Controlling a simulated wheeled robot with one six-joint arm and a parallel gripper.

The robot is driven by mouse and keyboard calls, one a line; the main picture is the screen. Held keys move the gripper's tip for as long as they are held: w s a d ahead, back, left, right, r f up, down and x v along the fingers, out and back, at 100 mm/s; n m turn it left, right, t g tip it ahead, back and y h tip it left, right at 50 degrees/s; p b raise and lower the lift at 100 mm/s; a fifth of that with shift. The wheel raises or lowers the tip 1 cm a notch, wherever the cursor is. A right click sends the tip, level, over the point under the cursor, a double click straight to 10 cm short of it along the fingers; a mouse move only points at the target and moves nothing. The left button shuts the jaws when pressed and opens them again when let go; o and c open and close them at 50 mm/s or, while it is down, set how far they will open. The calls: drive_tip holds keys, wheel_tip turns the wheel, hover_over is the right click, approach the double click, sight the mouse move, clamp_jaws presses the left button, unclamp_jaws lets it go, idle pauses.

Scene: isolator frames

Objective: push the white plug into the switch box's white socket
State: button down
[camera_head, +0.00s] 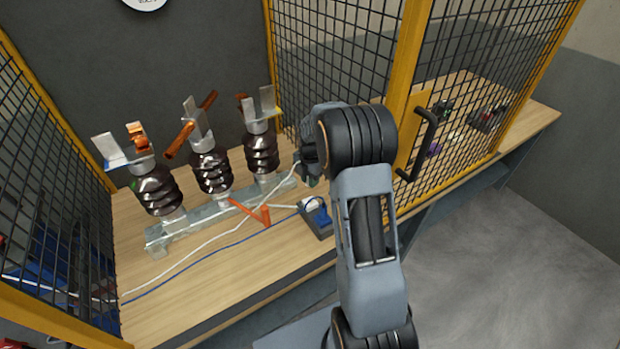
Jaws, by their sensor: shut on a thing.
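My gripper (309,176) hangs above and behind the switch box, fingers down, partly hidden by my own wrist. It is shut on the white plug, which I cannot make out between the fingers. The white cable (215,238) runs up from the bench to the gripper. The dark grey switch box (318,228) sits on the bench just below and slightly right of the gripper. A blue plug (321,215) is at the box, with the blue cable (232,246) leading to it. A white part (309,203) shows on top of the box, probably the white socket.
The isolator's brown insulators (211,171) stand on a metal rail (180,230) to the left. An orange lever (255,212) sits near the box. The yellow mesh door (407,100) with a black handle (421,145) is close right of my arm. The bench front (230,285) is clear.

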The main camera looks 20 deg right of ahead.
drive_tip(key=shift+f+b, duration=1.8)
drive_tip(key=shift+f, duration=0.9)
drive_tip(key=shift+f+b, duration=0.95)
drive_tip(key=shift+f, duration=0.5)
drive_tip(key=c, duration=0.9)
unclamp_jaws()
wheel_tip(320, 180, up, 14)
drive_tip(key=shift+f, duration=0.1)
